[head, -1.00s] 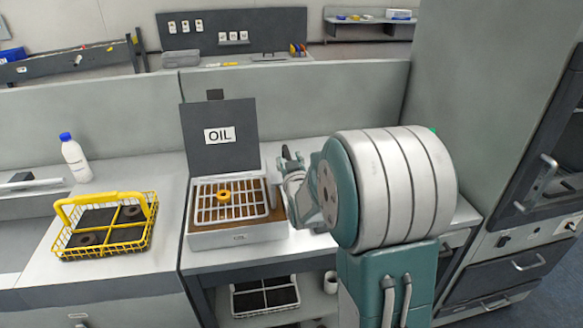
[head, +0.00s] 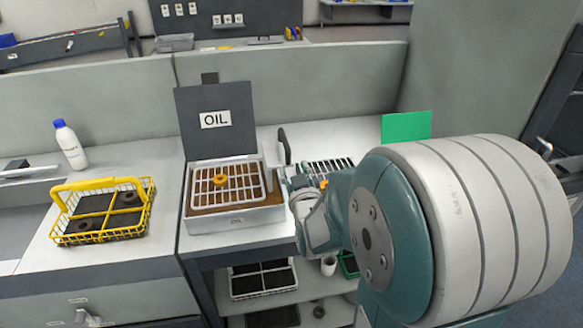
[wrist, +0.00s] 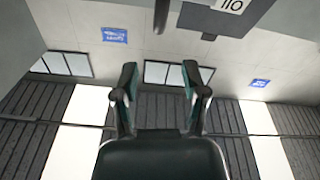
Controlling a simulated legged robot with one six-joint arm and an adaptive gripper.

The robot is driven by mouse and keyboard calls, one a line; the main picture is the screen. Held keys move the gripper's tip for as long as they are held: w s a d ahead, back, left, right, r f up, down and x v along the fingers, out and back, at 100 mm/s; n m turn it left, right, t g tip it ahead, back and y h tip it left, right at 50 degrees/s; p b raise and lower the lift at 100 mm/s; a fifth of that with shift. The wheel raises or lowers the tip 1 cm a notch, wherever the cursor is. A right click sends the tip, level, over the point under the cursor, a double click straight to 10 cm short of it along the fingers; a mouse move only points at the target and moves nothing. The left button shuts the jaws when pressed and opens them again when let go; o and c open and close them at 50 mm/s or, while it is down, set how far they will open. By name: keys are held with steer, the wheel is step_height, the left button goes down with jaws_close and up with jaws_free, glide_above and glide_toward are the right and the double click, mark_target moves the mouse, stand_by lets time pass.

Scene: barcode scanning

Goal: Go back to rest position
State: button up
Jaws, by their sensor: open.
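My gripper (head: 287,160) is raised by the right edge of the OIL box (head: 235,219), with my arm folded large at the lower right. In the wrist view my gripper (wrist: 160,78) has its two dark fingers spread apart with nothing between them. Beyond them are the room's far surfaces, and the OIL sign (wrist: 232,4) shows upside down at the top.
A yellow wire basket (head: 148,212) with dark rings stands on the left counter, beside a white bottle (head: 70,147). A green panel (head: 406,126) and a slotted rack (head: 330,167) are behind my arm. Another basket (head: 263,292) sits on the shelf below.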

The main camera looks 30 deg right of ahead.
steer(key=s+a+r+g+y, duration=0.1)
steer(key=s+a+g+y, duration=0.1)
steer(key=s+a+g, duration=0.4)
steer(key=s+a+r+n+g+y, duration=0.1)
steer(key=s+a+g+y, duration=0.2)
steer(key=s, duration=1.2)
steer(key=a+g, duration=0.2)
steer(key=a, duration=0.2)
steer(key=shift+s+g, duration=0.15)
steer(key=shift+g, duration=0.25)
